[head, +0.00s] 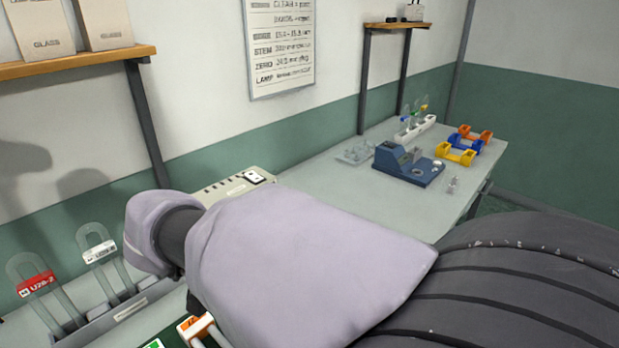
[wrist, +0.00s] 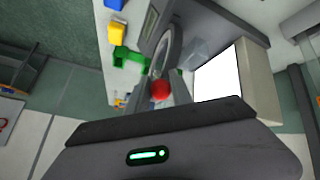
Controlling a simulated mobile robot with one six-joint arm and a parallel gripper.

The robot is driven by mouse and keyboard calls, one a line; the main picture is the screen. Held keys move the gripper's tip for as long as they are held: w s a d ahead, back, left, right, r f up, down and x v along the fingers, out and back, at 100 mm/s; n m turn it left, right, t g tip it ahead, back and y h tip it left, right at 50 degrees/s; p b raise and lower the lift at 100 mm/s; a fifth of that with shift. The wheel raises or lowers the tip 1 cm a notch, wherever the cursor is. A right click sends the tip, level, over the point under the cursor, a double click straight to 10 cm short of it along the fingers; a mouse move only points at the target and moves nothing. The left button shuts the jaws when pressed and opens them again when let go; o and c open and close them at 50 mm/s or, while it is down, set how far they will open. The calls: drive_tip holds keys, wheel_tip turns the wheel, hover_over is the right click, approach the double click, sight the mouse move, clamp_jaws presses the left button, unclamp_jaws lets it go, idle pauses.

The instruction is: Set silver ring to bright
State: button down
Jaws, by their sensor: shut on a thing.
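In the wrist view a silver ring (wrist: 166,48) stands edge-on against a grey housing (wrist: 205,25). A round red knob (wrist: 160,91) sits at the ring's near end; whether it is fixed to the ring is hard to tell. My gripper (wrist: 161,84) has one finger on each side of the red knob and is shut on it. Right of the ring is a bright white lit panel (wrist: 219,74) on the same device. Marks for the ring's settings cannot be read. In the head view my covered arm hides the ring, the knob and my gripper.
In the head view a bench (head: 400,200) runs to the back right, carrying a blue fixture (head: 408,166) and coloured holders (head: 456,153). U-shaped tubes with a red tag (head: 37,284) and a white tag (head: 100,252) stand at the left. A shelf (head: 75,62) hangs above.

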drive_tip(key=shift+s+a+f, duration=0.2)
drive_tip(key=shift+f, duration=0.1)
idle(0.4)
drive_tip(key=c, duration=1.1)
unclamp_jaws()
drive_tip(key=shift+a, duration=0.1)
drive_tip(key=shift+c, duration=0.2)
drive_tip(key=p+v, duration=0.6)
drive_tip(key=v, duration=1.1)
drive_tip(key=shift+r+p, duration=0.2)
drive_tip(key=shift+p, duration=0.15)
